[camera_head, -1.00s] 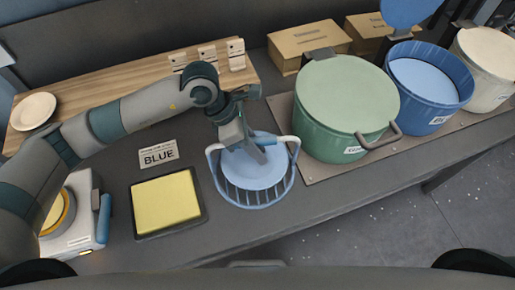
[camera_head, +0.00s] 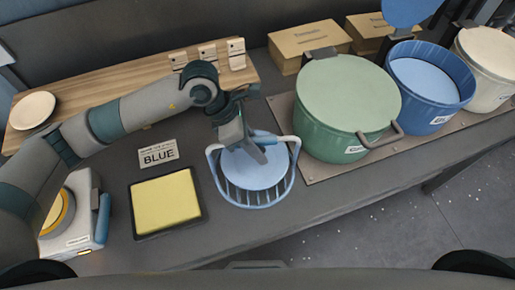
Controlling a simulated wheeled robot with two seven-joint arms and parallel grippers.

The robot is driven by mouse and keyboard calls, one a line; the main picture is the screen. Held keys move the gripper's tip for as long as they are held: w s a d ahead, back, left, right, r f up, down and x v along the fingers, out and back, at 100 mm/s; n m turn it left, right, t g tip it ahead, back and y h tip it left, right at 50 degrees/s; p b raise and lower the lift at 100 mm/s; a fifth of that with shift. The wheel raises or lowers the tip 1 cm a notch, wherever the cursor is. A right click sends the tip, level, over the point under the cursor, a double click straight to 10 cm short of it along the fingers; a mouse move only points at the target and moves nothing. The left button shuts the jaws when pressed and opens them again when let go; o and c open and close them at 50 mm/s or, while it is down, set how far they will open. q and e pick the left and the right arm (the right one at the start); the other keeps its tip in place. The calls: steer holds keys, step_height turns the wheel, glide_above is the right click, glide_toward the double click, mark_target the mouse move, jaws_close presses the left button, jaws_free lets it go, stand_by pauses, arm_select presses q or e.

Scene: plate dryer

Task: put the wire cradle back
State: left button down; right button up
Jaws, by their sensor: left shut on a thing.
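The wire cradle (camera_head: 254,199) is a round blue wire basket with a raised handle, and a blue disc (camera_head: 260,174) lies in it. It is right of the yellow pad, at the middle of the grey counter. My left gripper (camera_head: 259,153) reaches in from the left, points down and is shut on the cradle's handle. The jaws and arm hide part of the handle. I cannot tell whether the cradle's base touches the counter. My right gripper is not in view.
A green lidded pot (camera_head: 345,115) stands close on the right, with a blue open-lidded pot (camera_head: 436,106) and a cream pot (camera_head: 490,70) beyond. A yellow pad (camera_head: 166,202) in a black tray and a BLUE sign (camera_head: 158,154) are left. A white device (camera_head: 78,218) stands far left.

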arm_select(q)
steer(key=shift+f, duration=0.1)
steer(key=c, duration=1.5)
jaws_free()
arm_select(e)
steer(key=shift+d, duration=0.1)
arm_select(q)
steer(key=shift+b+v, duration=0.4)
steer(key=shift+v, duration=0.4)
steer(key=b+v, duration=0.4)
steer(key=v, duration=1.1)
steer(key=shift+w+a+r+b, duration=0.2)
steer(key=shift+r+b, duration=0.1)
steer(key=shift+b, duration=0.1)
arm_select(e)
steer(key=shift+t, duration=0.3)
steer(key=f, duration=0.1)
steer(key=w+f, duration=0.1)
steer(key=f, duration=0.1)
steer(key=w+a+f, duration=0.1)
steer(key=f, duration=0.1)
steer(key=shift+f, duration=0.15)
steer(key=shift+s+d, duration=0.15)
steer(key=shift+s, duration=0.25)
